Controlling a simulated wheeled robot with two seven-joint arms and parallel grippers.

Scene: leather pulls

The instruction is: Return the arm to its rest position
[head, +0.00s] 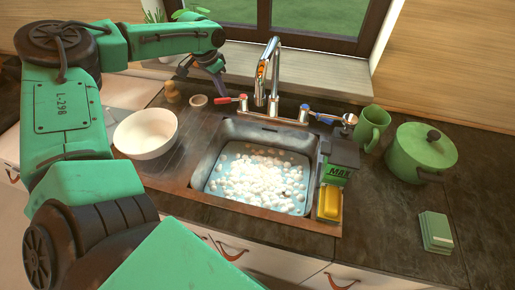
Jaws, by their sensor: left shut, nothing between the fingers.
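My left arm (65,115), green with black joints, comes in from the left and bends across the top left of the head view. Its forearm reaches right toward the window. My left gripper (221,88) hangs down at the end of it, shut and empty, above the back of the counter. It is left of the faucet (268,75) and behind the red-handled tap (232,99). It appears to touch nothing. My right gripper is not in view.
A sink (212,148) with foamy water sits in the dark counter. A white bowl (146,133) stands left of it. A sponge (329,203), green mug (372,128), lidded pot (420,152) and green block (435,231) are right. Drawers with leather pulls (232,252) are below.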

